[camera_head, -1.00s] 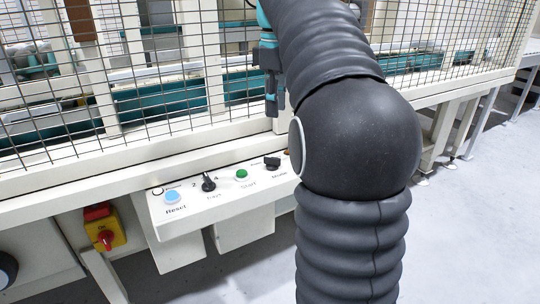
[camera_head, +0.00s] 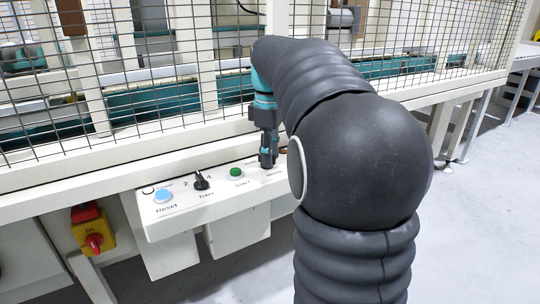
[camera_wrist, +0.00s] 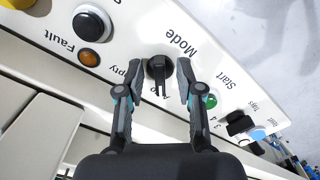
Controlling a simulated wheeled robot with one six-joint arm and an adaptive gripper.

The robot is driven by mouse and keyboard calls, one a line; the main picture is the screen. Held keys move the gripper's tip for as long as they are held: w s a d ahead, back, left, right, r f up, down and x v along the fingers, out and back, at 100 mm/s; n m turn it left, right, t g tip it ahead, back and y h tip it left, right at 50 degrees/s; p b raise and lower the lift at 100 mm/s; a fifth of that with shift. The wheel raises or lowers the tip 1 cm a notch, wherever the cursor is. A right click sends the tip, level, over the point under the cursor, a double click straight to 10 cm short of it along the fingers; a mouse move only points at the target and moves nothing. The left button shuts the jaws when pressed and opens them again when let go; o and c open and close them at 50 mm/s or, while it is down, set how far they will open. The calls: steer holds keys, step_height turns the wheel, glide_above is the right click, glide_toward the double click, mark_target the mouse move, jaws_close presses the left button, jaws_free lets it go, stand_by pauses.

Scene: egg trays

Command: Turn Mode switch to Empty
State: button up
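The Mode switch (camera_wrist: 160,68) is a black rotary knob on the white control panel (camera_wrist: 215,62). In the wrist view its handle runs roughly up and down the picture, slightly tilted. The "Empty" label is left of it, partly behind a finger; another label below is partly covered by the handle. My gripper (camera_wrist: 159,74) is open, with one finger on each side of the knob. I see gaps beside the knob, but cannot tell the fingertips' exact height. In the head view my gripper (camera_head: 267,160) is low over the panel and hides the switch.
Near the switch are a green Start button (camera_wrist: 211,101), an orange Fault light (camera_wrist: 88,57) and a large black button (camera_wrist: 91,24). The Trays knob (camera_head: 201,181) and blue Reset button (camera_head: 163,196) are farther left in the head view. A wire mesh fence (camera_head: 150,90) stands behind.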

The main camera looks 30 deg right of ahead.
jaws_close()
steer(key=shift+m+p, duration=0.4)
steer(key=shift+p, duration=0.05)
steer(key=shift+a+r+m+p, duration=0.1)
steer(key=shift+m+p, duration=0.75)
steer(key=shift+m, duration=0.15)
steer(key=m+p, duration=0.1)
steer(key=m, duration=0.1)
steer(key=m+p, duration=0.2)
steer(key=m, duration=0.1)
steer(key=shift+s+a, duration=0.1)
steer(key=shift+a, duration=0.1)
steer(key=m+p, duration=0.2)
steer(key=m, duration=0.2)
steer(key=shift+a, duration=0.1)
steer(key=shift+a+m+p, duration=0.15)
steer(key=shift+m+p, duration=0.85)
steer(key=shift+m, duration=1.1)
steer(key=shift+f, duration=0.2)
